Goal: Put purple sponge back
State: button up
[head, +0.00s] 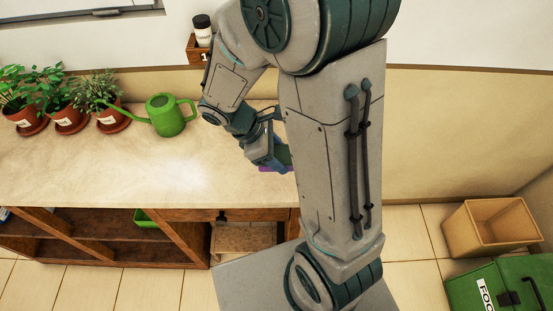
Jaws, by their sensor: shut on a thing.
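A small strip of the purple sponge (276,169) shows under my gripper (280,160), near the right end of the counter top. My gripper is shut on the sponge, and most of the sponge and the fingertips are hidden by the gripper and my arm. I cannot tell whether the sponge touches the counter. The counter (190,185) is pale and sits on brown open shelving (80,250).
Several potted plants (65,118) and a green watering can (168,115) stand at the counter's back left. A green container (147,217) sits in the shelving below. A tan bin (490,228) and a green food box (495,285) stand on the floor at right. The counter's middle is clear.

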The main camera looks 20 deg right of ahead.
jog(key=shift+w+f, duration=0.3)
jog(key=shift+w, duration=0.2)
jog(key=shift+f, duration=2)
jog(key=shift+f, duration=0.2)
jog(key=o, duration=0.9)
jog(key=shift+o, duration=0.2)
